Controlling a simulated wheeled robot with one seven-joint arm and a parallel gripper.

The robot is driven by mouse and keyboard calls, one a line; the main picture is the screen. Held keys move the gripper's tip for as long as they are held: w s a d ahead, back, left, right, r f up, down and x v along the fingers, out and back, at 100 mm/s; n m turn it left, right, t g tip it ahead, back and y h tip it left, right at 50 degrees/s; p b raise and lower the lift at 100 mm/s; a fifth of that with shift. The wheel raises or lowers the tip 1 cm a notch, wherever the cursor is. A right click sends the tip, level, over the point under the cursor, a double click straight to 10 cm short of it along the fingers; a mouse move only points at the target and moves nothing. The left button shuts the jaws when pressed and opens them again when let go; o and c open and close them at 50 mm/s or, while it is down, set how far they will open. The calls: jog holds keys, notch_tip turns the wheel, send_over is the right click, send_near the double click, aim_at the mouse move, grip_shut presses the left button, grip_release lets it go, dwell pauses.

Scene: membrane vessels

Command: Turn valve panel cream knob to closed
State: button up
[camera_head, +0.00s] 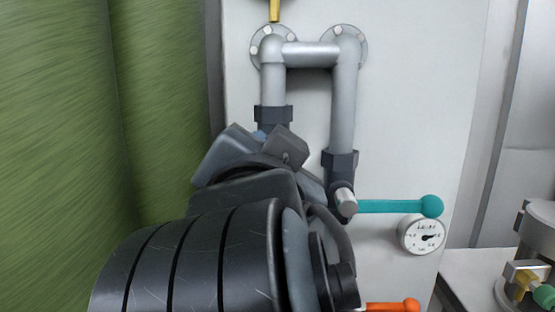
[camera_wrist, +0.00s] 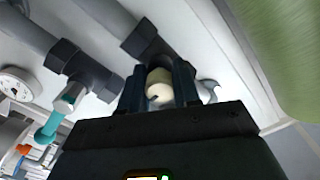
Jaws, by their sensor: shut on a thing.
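The white valve panel (camera_head: 420,110) carries grey pipes and valves and fills the middle of the head view. The cream knob (camera_wrist: 160,92) shows in the wrist view between the two dark fingers of my gripper (camera_wrist: 158,80), which are shut on it. It sits at a dark pipe fitting (camera_wrist: 148,42). In the head view my gripper (camera_head: 268,146) covers the left valve below its dark collar, and the cream knob is hidden behind it. The knob's exact angle is hard to tell.
A teal lever (camera_head: 400,206) points right from the neighbouring valve, close to my gripper's right. A round gauge (camera_head: 422,235) and an orange lever (camera_head: 393,306) are below it. A green cylinder (camera_head: 165,110) stands on the left. A yellow part (camera_head: 275,10) is above.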

jog(key=shift+f, duration=0.25)
jog(key=o, duration=0.8)
jog(key=shift+c, duration=0.2)
jog(key=o, duration=0.3)
jog(key=shift+r, duration=0.15)
jog(key=s, duration=0.7)
jog(key=shift+s+a, duration=0.15)
jog(key=shift+s, duration=0.25)
